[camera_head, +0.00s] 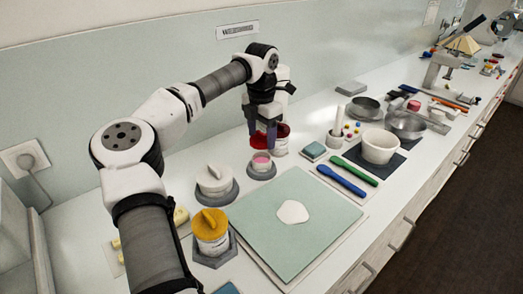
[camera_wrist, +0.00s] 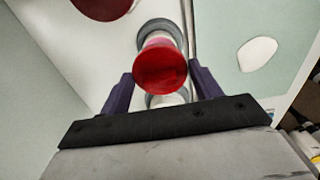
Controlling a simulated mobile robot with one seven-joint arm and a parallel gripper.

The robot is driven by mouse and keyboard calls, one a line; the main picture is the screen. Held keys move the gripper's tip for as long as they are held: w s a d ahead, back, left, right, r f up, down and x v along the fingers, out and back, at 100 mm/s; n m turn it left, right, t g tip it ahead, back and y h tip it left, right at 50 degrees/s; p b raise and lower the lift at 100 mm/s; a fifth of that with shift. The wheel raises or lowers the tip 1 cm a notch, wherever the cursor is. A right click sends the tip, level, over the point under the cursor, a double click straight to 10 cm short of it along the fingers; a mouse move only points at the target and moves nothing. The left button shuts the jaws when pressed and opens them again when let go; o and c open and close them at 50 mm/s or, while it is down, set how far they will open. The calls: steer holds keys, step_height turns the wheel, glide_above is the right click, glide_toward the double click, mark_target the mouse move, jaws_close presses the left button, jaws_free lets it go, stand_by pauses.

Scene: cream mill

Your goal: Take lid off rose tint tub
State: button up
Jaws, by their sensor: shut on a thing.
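My gripper (camera_head: 262,132) is shut on a red lid (camera_head: 258,141), which it holds up in the air. In the wrist view the red lid (camera_wrist: 160,68) sits between the two dark fingers (camera_wrist: 161,92). The rose tint tub (camera_head: 262,172) stands below it in a grey holder on the counter. Its top is uncovered and pink shows inside. The lid and the tub are apart, with a gap between them. In the wrist view the lid hides much of what lies beneath it.
A red-topped jar (camera_head: 281,146) stands close behind the gripper. A white lidded tub (camera_head: 214,183) and a yellow-lidded tub (camera_head: 210,232) stand nearer. A green mat (camera_head: 290,245) with a white piece lies right of them. A mortar (camera_head: 380,147) and spatulas (camera_head: 342,180) lie farther right.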

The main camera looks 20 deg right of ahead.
mark_target(261, 133)
step_height(261, 133, up, 14)
steer(key=shift+r, duration=0.25)
steer(key=shift+r+p, duration=0.65)
steer(key=shift+p, duration=0.3)
step_height(261, 133, up, 3)
steer(key=p, duration=0.4)
stand_by(0.4)
steer(key=shift+s+f, duration=0.1)
stand_by(0.5)
